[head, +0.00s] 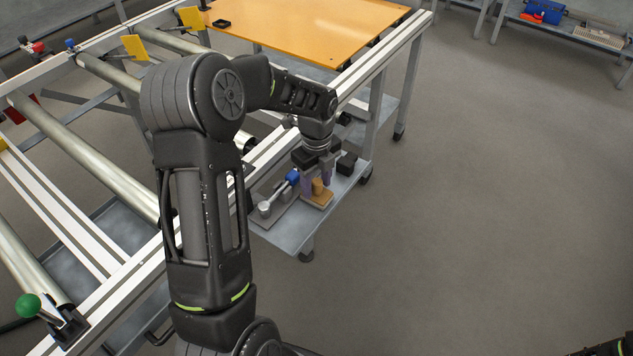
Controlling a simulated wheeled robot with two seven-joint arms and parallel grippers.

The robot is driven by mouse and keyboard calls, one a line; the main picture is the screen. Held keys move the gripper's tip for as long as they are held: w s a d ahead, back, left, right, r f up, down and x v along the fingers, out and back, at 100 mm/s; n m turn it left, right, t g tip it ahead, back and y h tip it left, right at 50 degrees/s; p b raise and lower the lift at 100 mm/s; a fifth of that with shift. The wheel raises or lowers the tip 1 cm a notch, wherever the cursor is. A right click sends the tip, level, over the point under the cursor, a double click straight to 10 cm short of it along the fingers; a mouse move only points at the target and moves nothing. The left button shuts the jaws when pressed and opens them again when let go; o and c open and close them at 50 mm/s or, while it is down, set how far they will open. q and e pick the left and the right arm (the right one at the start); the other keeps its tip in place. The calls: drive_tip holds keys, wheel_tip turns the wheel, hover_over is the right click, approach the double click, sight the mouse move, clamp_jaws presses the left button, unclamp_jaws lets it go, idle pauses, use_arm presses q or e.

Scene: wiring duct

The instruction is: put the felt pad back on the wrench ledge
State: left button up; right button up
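A small tan block with an upright orange-tan knob, which looks like the felt pad (317,201), is at the grey ledge (277,236) low on the frame's near right side. My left gripper (318,187) points down over it, with one finger on each side of the knob. The fingers look close to the knob, but I cannot tell whether they press on it. I also cannot tell whether the pad touches the ledge. My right gripper is out of view; only a dark bit of my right arm shows at the bottom right corner.
A silver tool with a round end (265,208) and a blue part (292,177) lie left of the pad. A small black block (346,163) is behind it. The white frame rail (276,148) runs close by. Open floor lies to the right.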

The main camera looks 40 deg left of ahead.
sight(316, 180)
use_arm(q)
drive_tip(key=shift+r, duration=0.1)
wheel_tip(316, 180, up, 12)
drive_tip(key=p, duration=0.1)
idle(0.5)
idle(0.7)
drive_tip(key=s+d+f+n+h, duration=0.3)
drive_tip(key=d+f+n, duration=0.5)
drive_tip(key=d+f, duration=1.05)
drive_tip(key=s+d+f+n, duration=0.5)
drive_tip(key=s+f+n, duration=0.1)
drive_tip(key=s, duration=0.3)
drive_tip(key=s+d+f+n+h, duration=0.1)
drive_tip(key=s+d+f+n, duration=0.5)
drive_tip(key=s+f+n, duration=0.1)
drive_tip(key=shift+s+d+f+n+t, duration=0.15)
drive_tip(key=shift+s+f+n+t, duration=0.2)
drive_tip(key=shift+s+n, duration=0.5)
drive_tip(key=shift+c, duration=0.5)
